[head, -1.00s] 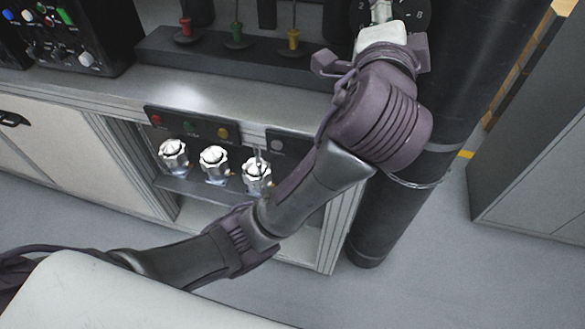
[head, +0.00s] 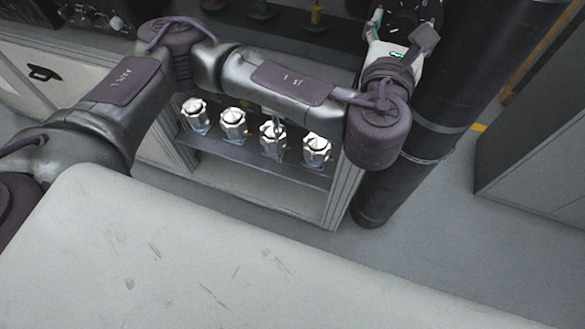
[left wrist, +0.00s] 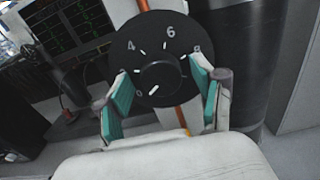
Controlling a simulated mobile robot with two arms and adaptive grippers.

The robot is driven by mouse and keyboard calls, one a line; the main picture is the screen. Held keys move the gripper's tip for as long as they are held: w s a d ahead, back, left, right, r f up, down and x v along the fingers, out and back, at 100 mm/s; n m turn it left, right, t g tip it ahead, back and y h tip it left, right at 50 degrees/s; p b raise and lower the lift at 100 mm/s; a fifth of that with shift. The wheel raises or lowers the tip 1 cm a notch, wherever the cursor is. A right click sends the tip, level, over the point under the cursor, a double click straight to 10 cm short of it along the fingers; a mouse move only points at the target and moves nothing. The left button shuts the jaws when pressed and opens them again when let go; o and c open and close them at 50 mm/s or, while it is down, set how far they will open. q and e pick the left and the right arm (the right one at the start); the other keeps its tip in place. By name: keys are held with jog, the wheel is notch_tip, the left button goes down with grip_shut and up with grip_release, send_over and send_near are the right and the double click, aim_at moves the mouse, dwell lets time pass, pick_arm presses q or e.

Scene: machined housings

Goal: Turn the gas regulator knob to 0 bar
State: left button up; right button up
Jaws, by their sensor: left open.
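The regulator dial (left wrist: 160,30) is a black disc with white numbers, among them 0, 4, 6 and 8. The round black knob (left wrist: 160,78) is at its centre, with a white mark at its lower left near the 0. In the head view part of the dial (head: 408,14) shows at the top, partly covered by my gripper. My left gripper (left wrist: 158,70) is open, its two teal-padded fingers on either side of the knob. I cannot tell whether they touch it. In the head view the left gripper (head: 394,40) is right by the dial. My right gripper is not in view.
A tall dark cylinder (head: 440,95) stands behind and right of the dial. Silver valve knobs (head: 233,124) sit on a shelf (head: 260,163) below my left arm. A grey cabinet (head: 535,140) stands at the right, with free floor before it.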

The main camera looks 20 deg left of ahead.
pick_arm(q)
jog(key=s+b, duration=0.1)
jog(key=s, duration=1.3)
jog(key=a+f+n+g, duration=0.4)
jog(key=f+n, duration=0.4)
jog(key=f, duration=0.2)
jog(key=s+a+f+n+g+b, duration=0.1)
jog(key=a+f+n+g, duration=0.2)
jog(key=f+n, duration=0.5)
jog(key=a+f+n+g, duration=0.4)
jog(key=f+n, duration=0.4)
jog(key=f, duration=0.5)
jog(key=shift+s+a+n+g, duration=0.25)
jog(key=shift+a+n+g, duration=0.05)
jog(key=shift+a, duration=0.15)
